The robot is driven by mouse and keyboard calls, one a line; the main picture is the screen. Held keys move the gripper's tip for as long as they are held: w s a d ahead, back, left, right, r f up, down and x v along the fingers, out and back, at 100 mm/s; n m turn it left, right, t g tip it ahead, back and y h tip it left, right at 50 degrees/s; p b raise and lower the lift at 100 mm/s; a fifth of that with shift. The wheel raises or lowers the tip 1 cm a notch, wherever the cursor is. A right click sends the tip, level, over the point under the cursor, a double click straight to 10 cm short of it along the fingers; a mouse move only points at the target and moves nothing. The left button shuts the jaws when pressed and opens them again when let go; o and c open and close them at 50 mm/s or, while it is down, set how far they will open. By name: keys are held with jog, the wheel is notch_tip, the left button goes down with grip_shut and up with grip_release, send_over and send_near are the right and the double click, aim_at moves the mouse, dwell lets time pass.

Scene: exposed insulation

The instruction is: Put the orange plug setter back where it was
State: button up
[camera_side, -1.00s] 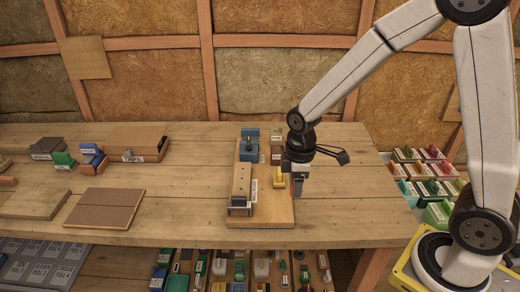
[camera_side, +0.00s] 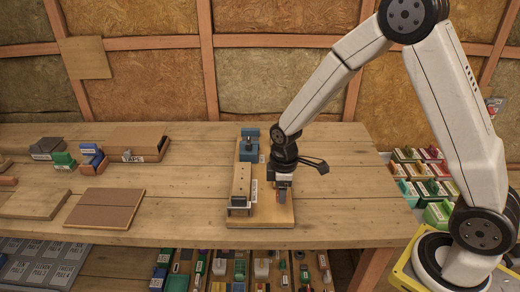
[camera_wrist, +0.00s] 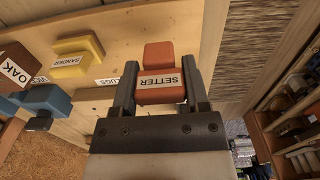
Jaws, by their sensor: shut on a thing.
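The orange plug setter (camera_wrist: 160,88), labelled SETTER, is between the two fingers of my gripper (camera_wrist: 159,72) in the wrist view. The fingers are shut on its sides, and its upper block extends past them. In the side view my gripper (camera_side: 283,196) points down over the right part of the wooden board (camera_side: 262,220). The setter is mostly hidden there by the fingers. I cannot tell whether it touches the board.
A yellow sander (camera_wrist: 78,52) lies beside the setter in the wrist view. A blue tool (camera_side: 249,143) stands at the board's back, and a wooden block (camera_side: 241,182) at its left. Bare bench lies right of the board (camera_side: 350,205).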

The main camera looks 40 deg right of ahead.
jog(key=shift+f, duration=1.6)
jog(key=shift+f, duration=0.1)
jog(key=o, duration=1.1)
jog(key=shift+o, duration=0.2)
jog(key=shift+r, duration=6.15)
jog(key=s+d+f+m+t, duration=0.1)
jog(key=s+m+t, duration=0.1)
jog(key=s+m, duration=0.7)
jog(key=shift+s+f+t, duration=0.3)
jog(key=shift+s+f, duration=0.05)
jog(key=shift+s, duration=0.85)
